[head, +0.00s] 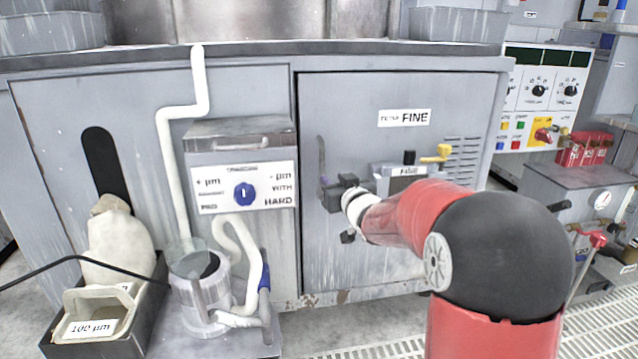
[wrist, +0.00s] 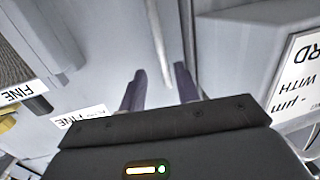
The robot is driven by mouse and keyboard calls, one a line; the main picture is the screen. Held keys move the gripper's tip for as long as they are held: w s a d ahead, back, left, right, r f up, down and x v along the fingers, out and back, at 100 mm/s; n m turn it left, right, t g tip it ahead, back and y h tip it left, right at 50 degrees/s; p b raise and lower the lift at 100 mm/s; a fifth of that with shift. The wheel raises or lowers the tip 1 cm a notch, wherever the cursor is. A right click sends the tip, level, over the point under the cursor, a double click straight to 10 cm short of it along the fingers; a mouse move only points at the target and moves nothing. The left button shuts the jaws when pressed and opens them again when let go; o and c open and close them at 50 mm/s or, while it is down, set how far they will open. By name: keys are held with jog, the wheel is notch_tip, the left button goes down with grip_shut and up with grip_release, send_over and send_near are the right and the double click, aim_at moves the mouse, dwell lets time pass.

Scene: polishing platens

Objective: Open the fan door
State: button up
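The grey cabinet door (head: 385,90) carries a FINE label and vent slots, and looks closed in the head view. Its slim upright grey handle (head: 321,155) is near the door's left edge. In the wrist view, which is upside down, the handle (wrist: 161,45) is a pale bar running down between my fingers. My gripper (head: 325,188) is at the handle's lower part in the head view. Its two dark purple fingers (wrist: 160,88) are apart in the wrist view, one on each side of the bar, with gaps visible. Contact cannot be told.
A grey control box (head: 241,165) with a blue knob juts out left of the door. A small FINE unit (head: 405,175) with a yellow tap sits on the door behind my arm. A jug (head: 200,290) and a container box (head: 100,340) stand at the lower left.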

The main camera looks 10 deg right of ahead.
aim_at(323, 171)
jog(key=shift+y, duration=0.3)
jog(key=w, duration=0.3)
jog(key=w+a, duration=0.1)
jog(key=w, duration=0.4)
jog(key=shift+w+a+f, duration=0.3)
jog(key=shift+a, duration=0.05)
grip_shut()
